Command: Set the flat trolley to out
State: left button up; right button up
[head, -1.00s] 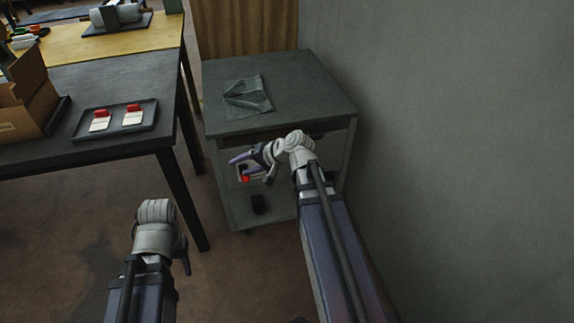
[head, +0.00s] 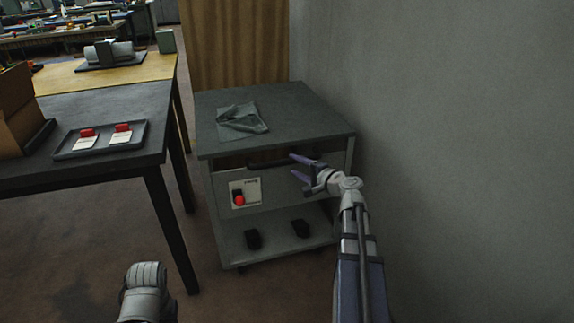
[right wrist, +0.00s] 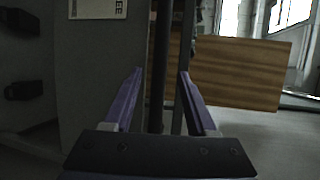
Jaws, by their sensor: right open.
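The grey trolley (head: 290,103) stands against the wall, with a flat top and a lower shelf. A dark bar handle (head: 268,163) runs across its front below the top. A pale plate (head: 252,188) with a red knob (head: 239,199) sits on the front panel. My right gripper (head: 294,166) is open at the handle's right end. In the right wrist view a dark upright bar, seemingly the handle (right wrist: 161,50), shows between the fingers (right wrist: 160,75); contact cannot be told. Only my left wrist shows at the bottom edge; its fingers are out of view.
A crumpled grey cloth (head: 242,118) lies on the trolley top. A dark table (head: 110,100) with a tray (head: 143,139) and a cardboard box (head: 18,115) stands left. The wall (head: 450,150) closes the right side.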

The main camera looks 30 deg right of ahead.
aim_at(289, 163)
jog(key=shift+b+x, duration=0.35)
jog(key=shift+x, duration=2.3)
jog(key=shift+c, duration=0.2)
grip_shut()
jog(key=shift+s, duration=0.1)
